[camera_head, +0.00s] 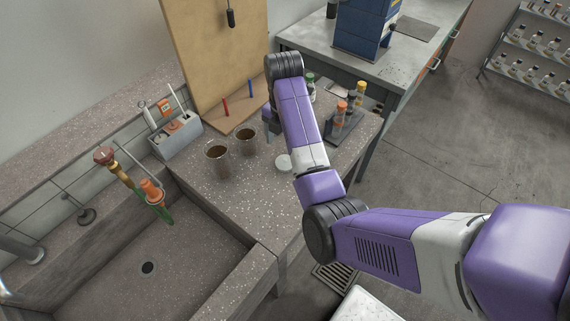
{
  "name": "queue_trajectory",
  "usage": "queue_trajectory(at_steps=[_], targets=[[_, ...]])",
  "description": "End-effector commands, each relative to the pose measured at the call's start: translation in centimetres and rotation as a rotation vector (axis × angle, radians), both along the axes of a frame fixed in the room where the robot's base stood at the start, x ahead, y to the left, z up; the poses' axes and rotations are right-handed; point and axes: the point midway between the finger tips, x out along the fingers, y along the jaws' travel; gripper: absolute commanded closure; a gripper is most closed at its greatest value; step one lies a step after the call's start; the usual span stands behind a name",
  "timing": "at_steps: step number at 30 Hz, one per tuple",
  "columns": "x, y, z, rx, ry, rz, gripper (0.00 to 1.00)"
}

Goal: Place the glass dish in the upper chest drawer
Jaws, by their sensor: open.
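A small pale round dish (284,163), which looks like the glass dish, lies on the speckled bench top just left of my arm. A blue chest (362,30) stands on the grey table at the back; its drawer fronts are not clear enough to tell open from shut. My arm reaches from the right across the bench to a black joint near the wooden board.
Two brown-filled glass beakers (218,160) (245,140) stand left of the dish. A rack with orange-capped bottles (343,122) is right of my arm. A sink (150,268) with taps is at lower left.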

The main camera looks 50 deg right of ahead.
Motion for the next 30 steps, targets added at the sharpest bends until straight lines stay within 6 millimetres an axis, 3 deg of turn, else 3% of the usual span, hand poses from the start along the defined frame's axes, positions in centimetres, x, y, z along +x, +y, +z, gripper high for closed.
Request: queue_trajectory(at_steps=[16,26,30], targets=[[-0.2,-0.3,-6.5,0.001,0.003,0.000,0.20],[-0.1,-0.4,-7.3,-0.001,0.000,0.000,0.20],[-0.1,-0.3,-7.3,-0.001,0.000,0.000,0.45]])
